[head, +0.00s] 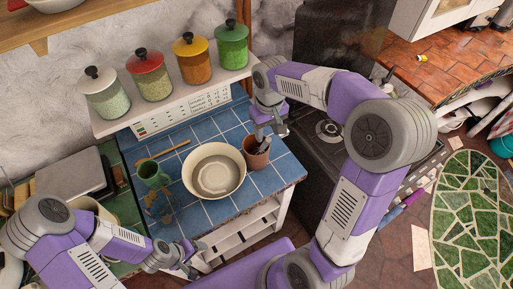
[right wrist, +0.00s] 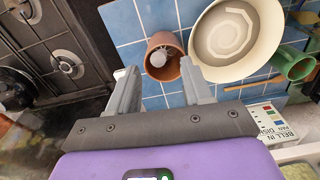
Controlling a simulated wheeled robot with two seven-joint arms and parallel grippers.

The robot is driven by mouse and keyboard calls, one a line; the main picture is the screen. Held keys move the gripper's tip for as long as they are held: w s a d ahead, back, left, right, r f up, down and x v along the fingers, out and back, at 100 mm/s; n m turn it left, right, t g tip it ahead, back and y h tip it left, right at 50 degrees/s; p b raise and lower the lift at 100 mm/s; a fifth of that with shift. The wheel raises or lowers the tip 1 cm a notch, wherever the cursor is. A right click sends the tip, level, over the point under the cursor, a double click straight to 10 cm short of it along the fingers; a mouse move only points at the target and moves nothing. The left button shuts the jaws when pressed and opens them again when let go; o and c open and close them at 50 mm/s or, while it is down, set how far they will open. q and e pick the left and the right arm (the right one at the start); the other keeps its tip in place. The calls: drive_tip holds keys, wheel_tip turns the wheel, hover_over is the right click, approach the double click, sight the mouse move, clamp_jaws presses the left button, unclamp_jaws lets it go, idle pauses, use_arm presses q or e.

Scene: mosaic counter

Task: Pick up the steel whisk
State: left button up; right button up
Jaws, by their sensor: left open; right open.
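A terracotta pot (head: 257,158) stands on the blue tiled counter, right of a large cream bowl. In the right wrist view the pot (right wrist: 154,42) holds a grey metal utensil (right wrist: 160,57) with a rounded end, seen from above. It may be the steel whisk, but its shape is too small to tell. My right gripper (head: 264,133) is above the pot, open, and partly hides its contents in the head view. My left gripper (head: 188,256) is open and empty at the counter's front edge.
The cream bowl (head: 187,172), a green mug (head: 152,175) and a wooden stick (head: 165,151) are on the tiles (head: 211,130). A shelf (head: 175,93) with several lidded jars overhangs the back. A dark stove (head: 318,150) is to the right.

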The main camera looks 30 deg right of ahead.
sight(267, 142)
drive_tip(key=f, duration=0.5)
drive_tip(key=shift+w, duration=0.2)
drive_tip(key=shift+s+f, duration=0.15)
drive_tip(key=shift+f, duration=0.4)
clamp_jaws()
